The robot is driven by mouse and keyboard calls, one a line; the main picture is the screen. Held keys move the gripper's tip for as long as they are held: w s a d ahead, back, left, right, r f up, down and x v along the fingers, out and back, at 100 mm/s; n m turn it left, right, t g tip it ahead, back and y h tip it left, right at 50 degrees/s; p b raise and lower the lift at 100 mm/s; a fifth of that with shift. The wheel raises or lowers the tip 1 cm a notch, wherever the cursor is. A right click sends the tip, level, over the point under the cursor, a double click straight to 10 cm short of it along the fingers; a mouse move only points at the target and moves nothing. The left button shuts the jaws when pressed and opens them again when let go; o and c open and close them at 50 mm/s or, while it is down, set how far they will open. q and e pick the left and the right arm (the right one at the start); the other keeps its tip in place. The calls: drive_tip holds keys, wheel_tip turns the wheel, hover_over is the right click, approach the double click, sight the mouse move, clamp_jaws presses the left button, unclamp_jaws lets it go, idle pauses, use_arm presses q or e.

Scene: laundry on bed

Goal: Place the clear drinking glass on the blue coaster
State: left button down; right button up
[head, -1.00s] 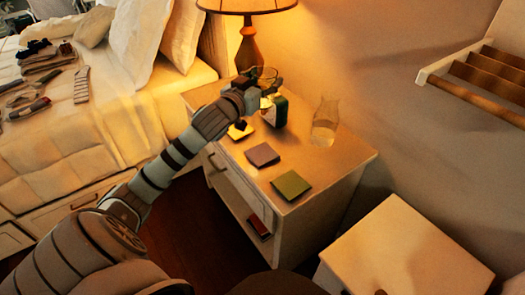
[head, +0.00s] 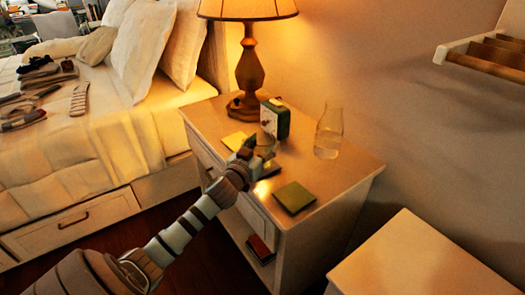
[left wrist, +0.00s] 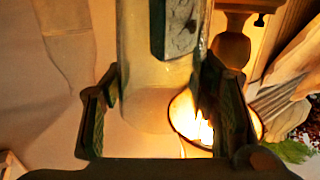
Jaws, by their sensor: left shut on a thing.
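The clear drinking glass (left wrist: 148,85) stands between the fingers of my left gripper (left wrist: 165,110) in the left wrist view. My left gripper (head: 264,158) is shut on the glass over the nightstand's middle in the head view, where the glass shows only faintly. The yellow coaster (head: 234,141) lies behind the gripper and the green coaster (head: 294,197) in front of it to the right. The bluish-purple coaster between them is mostly hidden by my gripper. I cannot tell whether the glass touches anything below. My right gripper is not in view.
The clock stands close behind the gripper. Clear top lies right of the green coaster. A bed (head: 75,135) is at left.

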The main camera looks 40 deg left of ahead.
use_arm(q)
drive_tip(key=c, duration=0.8)
unclamp_jaws()
drive_tip(key=shift+o, duration=1.1)
drive_tip(key=shift+s+d, duration=0.1)
drive_tip(key=shift+s, duration=0.45)
drive_tip(key=p+v, duration=0.1)
drive_tip(key=v, duration=1)
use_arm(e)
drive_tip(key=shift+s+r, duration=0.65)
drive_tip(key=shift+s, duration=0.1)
use_arm(q)
drive_tip(key=shift+r, duration=0.1)
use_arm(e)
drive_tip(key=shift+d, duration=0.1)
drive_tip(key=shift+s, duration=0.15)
